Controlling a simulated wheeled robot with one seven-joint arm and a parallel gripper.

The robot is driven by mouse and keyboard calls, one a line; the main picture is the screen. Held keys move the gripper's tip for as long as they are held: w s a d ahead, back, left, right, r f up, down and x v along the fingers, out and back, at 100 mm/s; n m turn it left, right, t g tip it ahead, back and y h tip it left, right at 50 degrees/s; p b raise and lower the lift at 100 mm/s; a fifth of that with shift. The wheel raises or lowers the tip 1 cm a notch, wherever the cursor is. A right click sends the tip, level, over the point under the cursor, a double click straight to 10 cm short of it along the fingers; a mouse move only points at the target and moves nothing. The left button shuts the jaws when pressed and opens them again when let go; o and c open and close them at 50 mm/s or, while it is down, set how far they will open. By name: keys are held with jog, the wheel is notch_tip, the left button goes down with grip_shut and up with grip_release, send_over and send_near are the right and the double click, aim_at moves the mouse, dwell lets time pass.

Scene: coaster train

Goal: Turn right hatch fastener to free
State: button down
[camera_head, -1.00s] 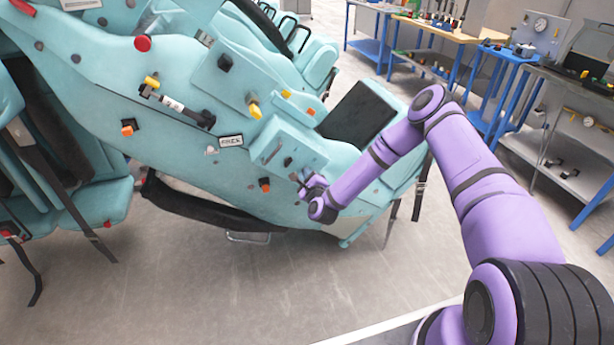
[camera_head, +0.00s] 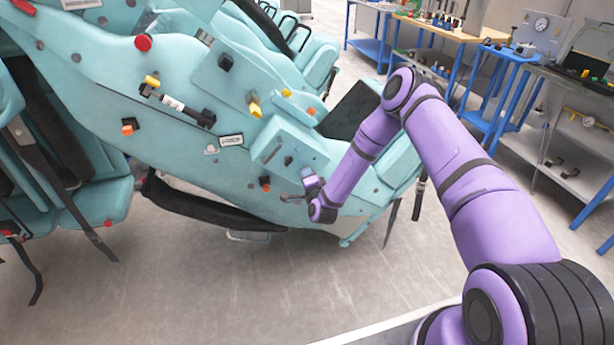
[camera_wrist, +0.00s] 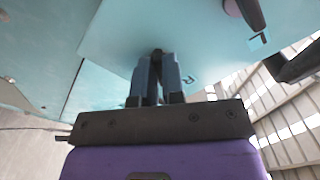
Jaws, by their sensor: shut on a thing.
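The teal hatch (camera_head: 283,146) is on the flank of the teal coaster car. In the wrist view the hatch panel (camera_wrist: 115,35) fills the upper middle, with an R mark and an L mark on it. My gripper (camera_wrist: 157,68) is shut on the small dark right hatch fastener (camera_wrist: 157,53) beside the R; the fingers hide most of it, so its angle cannot be told. A dark fastener (camera_wrist: 245,12) sits near the L at the upper right.
Yellow handles (camera_head: 254,108), orange knobs (camera_head: 265,182) and a black strut (camera_head: 185,109) stick out of the car's flank near the hatch. Workbenches (camera_head: 450,30) stand at the back right. The grey floor (camera_head: 180,290) below the car is clear.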

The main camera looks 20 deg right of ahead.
jog(key=n, duration=0.6)
jog(key=shift+f+n, duration=0.15)
jog(key=shift+n, duration=0.15)
dwell(0.5)
jog(key=c, duration=1.2)
grip_release()
jog(key=s, duration=1.1)
jog(key=shift+w, duration=0.1)
